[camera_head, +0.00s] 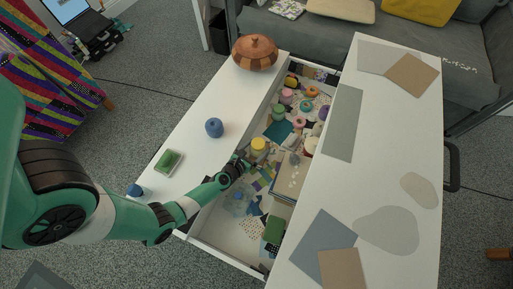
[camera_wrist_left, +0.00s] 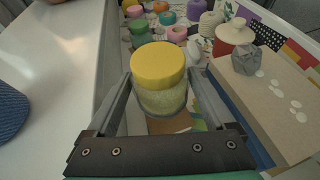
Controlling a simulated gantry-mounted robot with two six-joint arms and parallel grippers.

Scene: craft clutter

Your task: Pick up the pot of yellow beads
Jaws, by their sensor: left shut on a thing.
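The pot of yellow beads (camera_wrist_left: 160,80) is a clear jar with a yellow lid and pale yellow contents. In the wrist view it stands upright between the two fingers of my left gripper (camera_wrist_left: 158,100), which are shut on its sides. In the head view the pot (camera_head: 258,145) shows over the open drawer, just beyond the tip of my left gripper (camera_head: 246,159). I cannot tell whether the pot's base is clear of the drawer floor. My right gripper is not in view.
The open drawer (camera_head: 225,245) holds many craft items. A box with pale paw prints (camera_wrist_left: 265,105) lies right of the pot. A blue ball-like thing (camera_head: 214,128), a green sponge-like block (camera_head: 169,160) and a wooden lidded bowl (camera_head: 255,53) sit on the left white surface.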

